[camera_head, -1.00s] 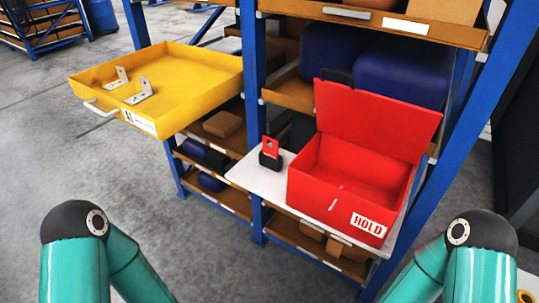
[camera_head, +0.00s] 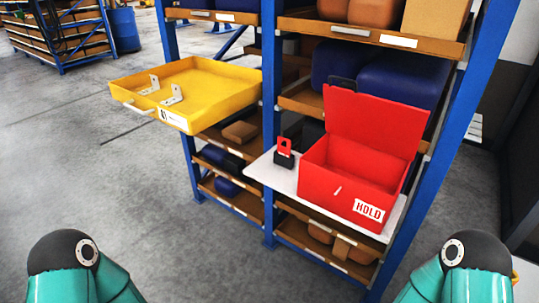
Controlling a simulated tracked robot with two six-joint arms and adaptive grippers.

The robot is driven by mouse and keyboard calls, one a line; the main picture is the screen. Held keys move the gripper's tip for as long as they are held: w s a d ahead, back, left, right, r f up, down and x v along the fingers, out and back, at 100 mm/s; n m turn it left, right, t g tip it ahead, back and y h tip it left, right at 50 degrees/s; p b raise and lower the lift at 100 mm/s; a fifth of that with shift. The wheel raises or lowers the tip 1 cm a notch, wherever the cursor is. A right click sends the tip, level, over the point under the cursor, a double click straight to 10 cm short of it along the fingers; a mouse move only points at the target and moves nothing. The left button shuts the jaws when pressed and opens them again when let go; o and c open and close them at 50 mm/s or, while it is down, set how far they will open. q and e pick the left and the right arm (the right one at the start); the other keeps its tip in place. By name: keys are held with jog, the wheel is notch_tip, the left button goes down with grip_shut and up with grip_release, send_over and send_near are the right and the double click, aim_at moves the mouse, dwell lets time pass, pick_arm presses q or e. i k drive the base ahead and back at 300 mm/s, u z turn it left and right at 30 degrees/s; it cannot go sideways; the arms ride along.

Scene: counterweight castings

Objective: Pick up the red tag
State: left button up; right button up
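The red tag (camera_head: 285,145) stands upright in a small black holder (camera_head: 283,161) on the white shelf board (camera_head: 270,178), just left of the red box. It has a hole near its top. Only my two teal arms show at the bottom left and bottom right corners. Both grippers are outside the view, and neither arm is near the tag.
The open red box (camera_head: 330,185), marked HOLD, fills most of the board, lid raised. A yellow drawer (camera_head: 210,88) with two metal brackets juts out at left. Grey floor (camera_head: 80,160) is clear in front.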

aim_at(285, 152)
jog(key=z, duration=0.95)
jog(key=i, duration=0.15)
jog(key=u, duration=2.5)
jog(key=i, duration=1.75)
jog(key=z, duration=3.3)
jog(key=k, duration=0.25)
jog(key=u, duration=0.1)
